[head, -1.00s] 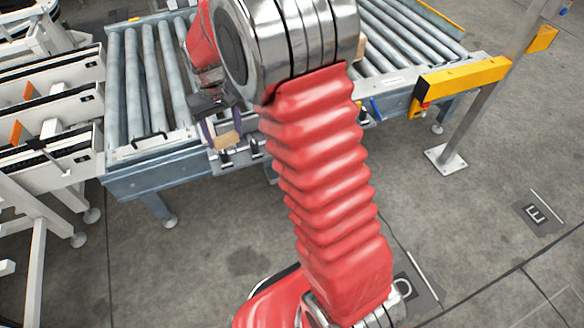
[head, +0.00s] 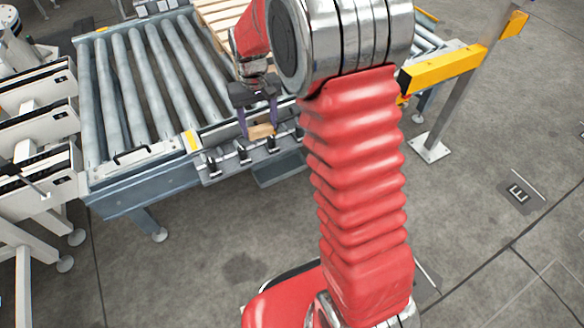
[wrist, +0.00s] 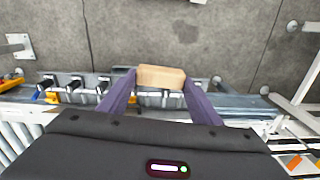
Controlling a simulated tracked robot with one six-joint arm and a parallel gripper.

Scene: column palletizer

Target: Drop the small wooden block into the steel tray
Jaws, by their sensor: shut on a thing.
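The small wooden block (head: 262,131) is light brown and held between the purple fingers of my gripper (head: 258,121). In the wrist view the block (wrist: 161,77) spans the gap between both fingertips of my gripper (wrist: 160,82). The block is up in front of the roller conveyor's near edge, over a grey metal strip with black-topped fittings (head: 228,166). In the wrist view, metal fittings show behind and beside the block. I cannot tell for certain whether this strip is the steel tray; no other tray is clear.
The roller conveyor (head: 135,90) lies behind the strip, with a slatted wooden pallet (head: 220,18) at the back. A yellow barrier (head: 440,68) on a grey post stands right. White machine frames (head: 35,120) stand left. Open concrete floor lies in front.

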